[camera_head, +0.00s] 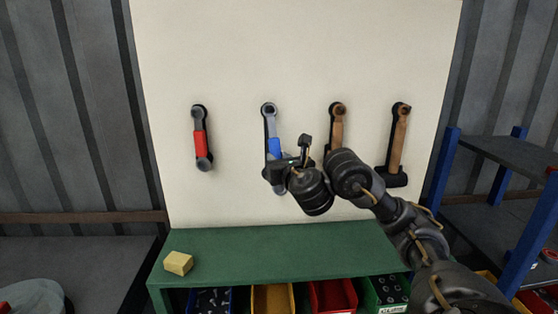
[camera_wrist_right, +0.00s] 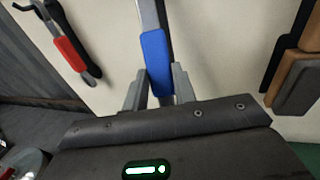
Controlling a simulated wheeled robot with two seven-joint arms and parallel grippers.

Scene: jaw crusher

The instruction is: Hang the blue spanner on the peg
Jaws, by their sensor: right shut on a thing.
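The blue spanner (camera_head: 273,146) is upright against the pale tool board (camera_head: 300,50), second from the left, in front of a dark outline. Its upper ring end is at the peg (camera_head: 268,107); I cannot tell whether the peg passes through the ring. My right gripper (camera_head: 279,163) is shut on the spanner's lower part, just below or at the blue grip. In the right wrist view the blue grip (camera_wrist_right: 156,60) stands between the two grey fingers (camera_wrist_right: 158,90). My left gripper is not in view.
A red-handled spanner (camera_head: 200,144) hangs to the left. Two brown-handled hammers (camera_head: 337,125) (camera_head: 398,140) hang to the right, the nearer one partly hidden by my arm. Below is a green bench (camera_head: 280,245) with a yellow block (camera_head: 178,263) and several bins underneath. A blue-framed shelf (camera_head: 445,185) stands right.

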